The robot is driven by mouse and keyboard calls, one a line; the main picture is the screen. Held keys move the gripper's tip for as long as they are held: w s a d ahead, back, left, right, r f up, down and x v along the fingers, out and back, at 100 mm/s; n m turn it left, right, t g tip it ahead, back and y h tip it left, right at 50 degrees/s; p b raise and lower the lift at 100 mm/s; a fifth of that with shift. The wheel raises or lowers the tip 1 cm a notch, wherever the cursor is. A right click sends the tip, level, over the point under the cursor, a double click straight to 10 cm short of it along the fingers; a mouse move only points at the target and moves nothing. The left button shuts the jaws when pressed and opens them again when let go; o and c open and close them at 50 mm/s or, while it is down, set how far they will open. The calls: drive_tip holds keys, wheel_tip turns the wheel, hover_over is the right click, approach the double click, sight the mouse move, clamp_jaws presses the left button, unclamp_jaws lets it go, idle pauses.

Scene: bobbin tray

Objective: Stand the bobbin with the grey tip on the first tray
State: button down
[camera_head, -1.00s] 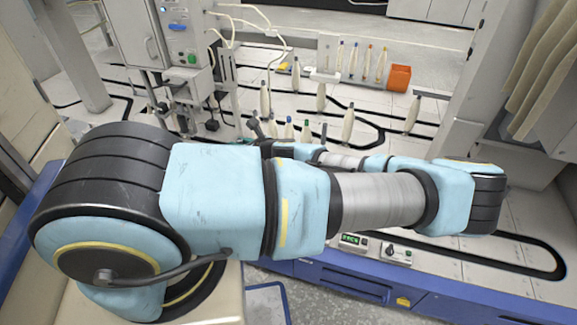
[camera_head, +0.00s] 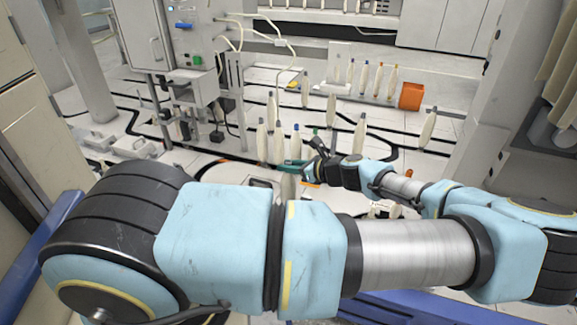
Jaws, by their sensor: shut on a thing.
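My gripper (camera_head: 292,165) is low over the white worktop, just in front of a group of upright cream bobbins. Its teal fingers are shut on a pale bobbin (camera_head: 286,187), whose lower part shows below them. I cannot make out this bobbin's tip or its colour. No grey tip can be told for sure, and I cannot tell which surface is the first tray.
More bobbins stand behind, one at the centre (camera_head: 331,108) and one at the right (camera_head: 428,128). A row of orange- and blue-tipped bobbins (camera_head: 378,80) ends at an orange block (camera_head: 411,96). A grey machine (camera_head: 193,60) with cables stands at the left.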

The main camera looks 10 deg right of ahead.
sight(293, 176)
drive_tip(key=shift+f+b, duration=1.1)
drive_tip(key=shift+f, duration=0.4)
drive_tip(key=shift+r+p, duration=0.1)
drive_tip(key=shift+p, duration=0.7)
drive_tip(key=shift+f, duration=0.6)
drive_tip(key=c, duration=1)
unclamp_jaws()
drive_tip(key=shift+d, duration=0.1)
drive_tip(key=shift+p+v, duration=2.25)
drive_tip(key=shift+v, duration=3.25)
